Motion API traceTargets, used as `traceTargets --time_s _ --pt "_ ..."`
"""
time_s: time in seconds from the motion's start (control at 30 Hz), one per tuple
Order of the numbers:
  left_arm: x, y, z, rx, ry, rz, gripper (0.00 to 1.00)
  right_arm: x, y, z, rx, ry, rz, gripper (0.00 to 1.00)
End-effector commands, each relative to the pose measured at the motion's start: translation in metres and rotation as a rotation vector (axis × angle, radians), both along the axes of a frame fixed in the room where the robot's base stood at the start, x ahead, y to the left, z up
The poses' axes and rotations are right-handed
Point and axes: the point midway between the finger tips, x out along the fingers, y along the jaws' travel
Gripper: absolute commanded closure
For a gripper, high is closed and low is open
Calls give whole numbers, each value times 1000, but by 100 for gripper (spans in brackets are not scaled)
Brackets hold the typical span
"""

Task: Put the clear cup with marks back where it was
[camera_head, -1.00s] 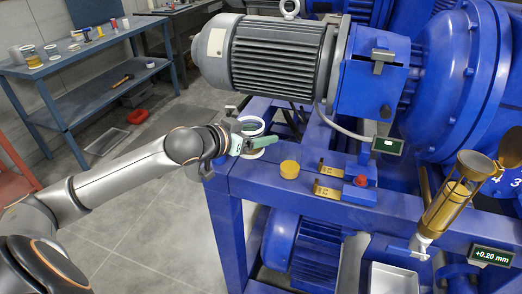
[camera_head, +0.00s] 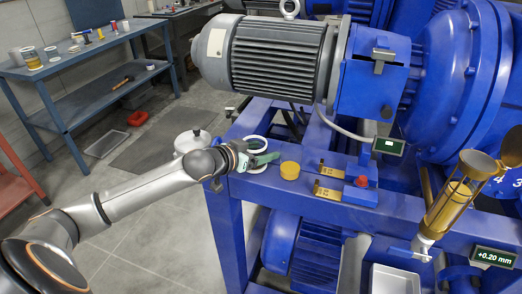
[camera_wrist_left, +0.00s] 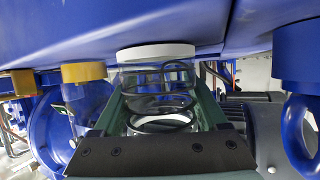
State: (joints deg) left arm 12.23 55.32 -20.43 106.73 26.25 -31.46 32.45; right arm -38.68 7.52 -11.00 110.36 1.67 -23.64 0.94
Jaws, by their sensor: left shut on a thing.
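The clear cup (camera_wrist_left: 158,82) has a white base and dark rings; its marks are too small to read. In the head view, its white rim (camera_head: 256,141) shows beside my left gripper (camera_head: 262,159). My left gripper is shut on the cup, with green fingers on both sides of its wall in the wrist view. The cup is over the left end of the blue frame's top. Its white base (camera_wrist_left: 155,52) is at or very near the blue surface; I cannot tell if it touches. My right gripper is out of view.
A yellow round piece (camera_head: 289,170) stands on the blue frame (camera_head: 330,205) just right of the cup. Brass plates (camera_head: 331,171) and a red button (camera_head: 361,181) lie further right. A grey motor (camera_head: 270,55) is behind. A white lidded pot (camera_head: 193,140) is behind my arm.

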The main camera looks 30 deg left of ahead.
Motion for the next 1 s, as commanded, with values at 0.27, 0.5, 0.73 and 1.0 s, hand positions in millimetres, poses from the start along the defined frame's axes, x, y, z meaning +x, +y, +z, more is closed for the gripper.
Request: traceTargets --time_s 0.27,0.5,0.73,1.0 --pt "0 0 -1 0 1 0 0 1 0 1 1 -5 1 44" --pt "0 0 1 1 0 0 0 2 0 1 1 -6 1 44" --pt "-17 4 7 2 4 1 0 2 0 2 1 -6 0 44" --pt "-49 9 20 2 5 2 0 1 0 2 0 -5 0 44"
